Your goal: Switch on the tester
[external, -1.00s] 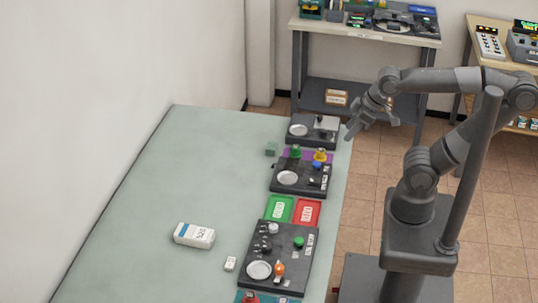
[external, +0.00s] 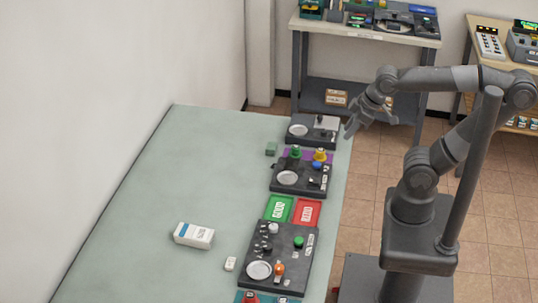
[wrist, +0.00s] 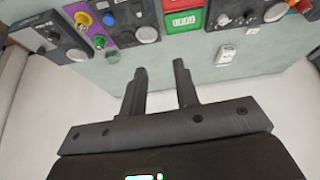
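Several dark panels with round silver plates, knobs and switches stand in a row along the table's right edge. I cannot tell which is the tester. The near panel (external: 292,240) has a green knob (external: 299,242) and an orange knob (external: 279,268); part of it shows in the wrist view (wrist: 232,12). A far panel (external: 301,139) stands beyond. My gripper (external: 357,130) is open and empty above the table's right edge, near the far panel. Its two fingers (wrist: 160,68) are apart in the wrist view.
A green tray (external: 270,209) and a red tray (external: 316,211) lie between the panels. A white box (external: 194,235) and a small white block (external: 230,264) lie on the pale table (external: 140,200), whose left part is clear. Another workbench (external: 378,36) stands behind.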

